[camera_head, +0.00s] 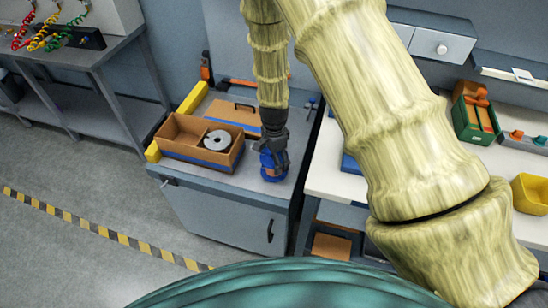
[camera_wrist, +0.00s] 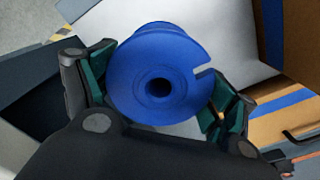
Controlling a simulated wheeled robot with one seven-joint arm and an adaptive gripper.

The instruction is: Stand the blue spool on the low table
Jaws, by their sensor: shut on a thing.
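The blue spool (camera_head: 272,164) is in my gripper (camera_head: 272,148), over the right part of the low grey cabinet-table top (camera_head: 262,190). In the wrist view the spool (camera_wrist: 148,55) shows end-on, with a round flange, a dark centre hole and a notch at its right edge. The fingers of my gripper (camera_wrist: 160,92) are shut on it from left and right, with green pads at its sides. The spool looks about upright in the head view. Its lower end is at or just above the top; I cannot tell whether it touches.
A brown box (camera_head: 178,152) with a blue stripe and a grey ring-shaped roll (camera_head: 218,140) stands left of the spool. A brown panel (camera_head: 235,112) lies behind. A white workbench (camera_head: 335,180) stands close at right. The front strip of the low top is clear.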

